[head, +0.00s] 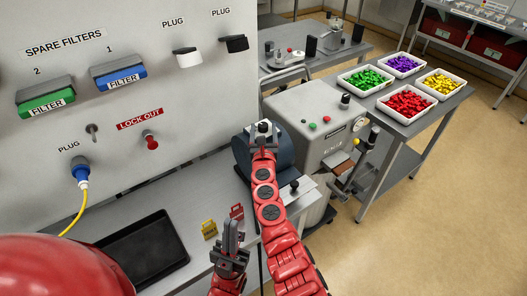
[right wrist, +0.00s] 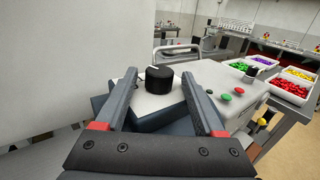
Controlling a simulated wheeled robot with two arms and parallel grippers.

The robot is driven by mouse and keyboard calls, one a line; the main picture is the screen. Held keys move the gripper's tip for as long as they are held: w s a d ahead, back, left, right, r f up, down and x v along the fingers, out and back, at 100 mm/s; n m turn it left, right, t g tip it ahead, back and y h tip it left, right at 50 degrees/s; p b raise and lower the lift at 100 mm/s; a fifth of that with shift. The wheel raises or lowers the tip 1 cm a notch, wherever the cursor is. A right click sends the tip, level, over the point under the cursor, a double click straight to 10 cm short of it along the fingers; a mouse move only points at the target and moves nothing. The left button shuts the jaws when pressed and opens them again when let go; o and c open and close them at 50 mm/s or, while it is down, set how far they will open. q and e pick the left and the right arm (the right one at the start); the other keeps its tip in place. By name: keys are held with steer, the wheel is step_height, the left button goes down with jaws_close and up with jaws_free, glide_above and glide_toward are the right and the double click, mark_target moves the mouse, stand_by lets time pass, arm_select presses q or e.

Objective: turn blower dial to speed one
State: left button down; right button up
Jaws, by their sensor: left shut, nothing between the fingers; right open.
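The black blower dial (right wrist: 159,80) stands on a pale panel on top of the dark blue-grey blower (head: 242,162). My right gripper (head: 264,130) is over the blower top in the head view and hides part of the panel. In the right wrist view my right gripper (right wrist: 159,76) is open, and the dial appears between its two fingertips with a gap on each side. I cannot tell how deep the fingers reach around it. No pointer mark on the dial is legible. My left gripper (head: 231,237) is shut and empty, low over the front of the bench.
A grey machine (head: 322,122) with green and red buttons stands right of the blower. The upright panel (head: 190,90) with filters and plugs rises on the left. A black tray (head: 142,250), a yellow tag (head: 209,229) and a red tag (head: 237,211) lie on the bench.

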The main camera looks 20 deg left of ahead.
steer(key=p+v, duration=0.1)
steer(key=v, duration=0.1)
steer(key=p+v, duration=0.1)
steer(key=v, duration=0.1)
steer(key=p+v, duration=0.1)
steer(key=v, duration=0.1)
steer(key=shift+s+r+p, duration=0.35)
steer(key=v, duration=0.9)
steer(key=shift+s+b, duration=0.15)
steer(key=shift+b, duration=0.2)
steer(key=shift+d+f, duration=0.1)
steer(key=shift+f, duration=0.05)
